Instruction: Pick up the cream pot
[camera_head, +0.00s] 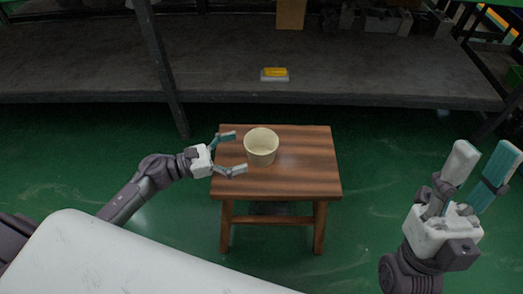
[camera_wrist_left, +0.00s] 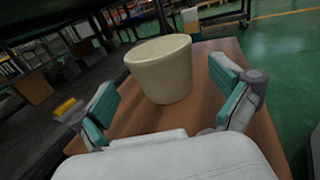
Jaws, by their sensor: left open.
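The cream pot (camera_head: 261,149) stands upright on a small wooden table (camera_head: 310,165), left of the table's middle. It looks empty in the head view. My left gripper (camera_head: 240,152) is open at the table's left side, its fingers pointing right toward the pot. In the left wrist view the pot (camera_wrist_left: 163,72) stands ahead, centred between the open fingers of my left gripper (camera_wrist_left: 170,108), apart from them. My right gripper (camera_head: 486,166) is raised at the right of the head view, fingers apart and empty, away from the table.
A long dark shelf (camera_head: 350,70) runs behind the table, with a yellow-topped block (camera_head: 274,74) near its front edge. A dark post (camera_head: 158,65) stands at the back left. Bare green floor surrounds the table. The table's right half is clear.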

